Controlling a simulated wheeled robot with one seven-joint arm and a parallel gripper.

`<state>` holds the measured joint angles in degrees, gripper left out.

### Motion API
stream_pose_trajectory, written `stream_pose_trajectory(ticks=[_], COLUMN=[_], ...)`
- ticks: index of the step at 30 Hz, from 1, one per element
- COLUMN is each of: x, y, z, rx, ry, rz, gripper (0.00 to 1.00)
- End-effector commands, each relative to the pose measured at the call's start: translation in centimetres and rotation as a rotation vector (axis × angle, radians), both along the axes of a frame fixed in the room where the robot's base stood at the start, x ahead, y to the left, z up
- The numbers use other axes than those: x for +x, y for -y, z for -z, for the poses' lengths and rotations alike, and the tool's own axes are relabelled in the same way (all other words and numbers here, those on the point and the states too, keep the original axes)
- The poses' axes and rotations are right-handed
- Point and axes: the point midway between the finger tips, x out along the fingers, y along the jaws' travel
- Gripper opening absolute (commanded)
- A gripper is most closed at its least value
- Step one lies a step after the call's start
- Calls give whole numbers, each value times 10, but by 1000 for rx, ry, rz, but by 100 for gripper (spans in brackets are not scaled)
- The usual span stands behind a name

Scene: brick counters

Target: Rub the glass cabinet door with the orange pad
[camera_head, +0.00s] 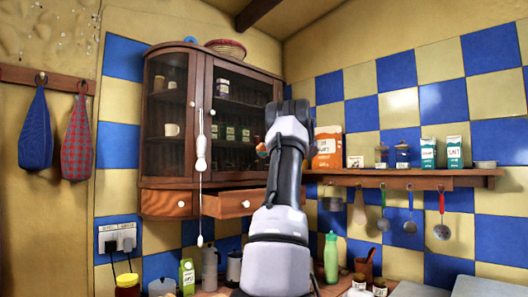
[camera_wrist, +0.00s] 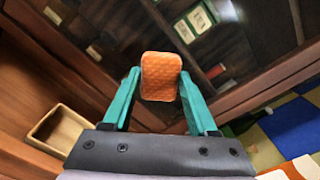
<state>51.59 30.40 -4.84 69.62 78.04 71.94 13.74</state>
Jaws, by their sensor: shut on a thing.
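The orange pad (camera_wrist: 161,76) has a quilted face and is held between the two teal fingers of my gripper (camera_wrist: 160,90). In the head view my arm hides most of the gripper; only a small bit of the orange pad (camera_head: 262,149) shows at its left side. The glass cabinet door (camera_head: 238,105) has a dark wooden frame, with boxes and jars behind the glass. The glass (camera_wrist: 235,45) fills the wrist view behind the pad. I cannot tell whether the pad touches the glass.
An open drawer (camera_head: 232,204) sticks out below the cabinet; it shows at left in the wrist view (camera_wrist: 58,135). A white pull (camera_head: 201,153) hangs on a cord before the cabinet. A shelf (camera_head: 400,181) with packets and hanging utensils is right of my arm. Bottles stand below.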

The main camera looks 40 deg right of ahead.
Motion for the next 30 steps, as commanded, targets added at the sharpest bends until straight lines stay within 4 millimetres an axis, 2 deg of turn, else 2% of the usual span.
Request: stream_pose_trajectory(ticks=[8,18,30], x=[-3,-29,-30], y=[1,2,2], z=[-1,-1,0], rx=[0,0,0], ry=[1,0,0], rz=[1,0,0], gripper=[14,14,14])
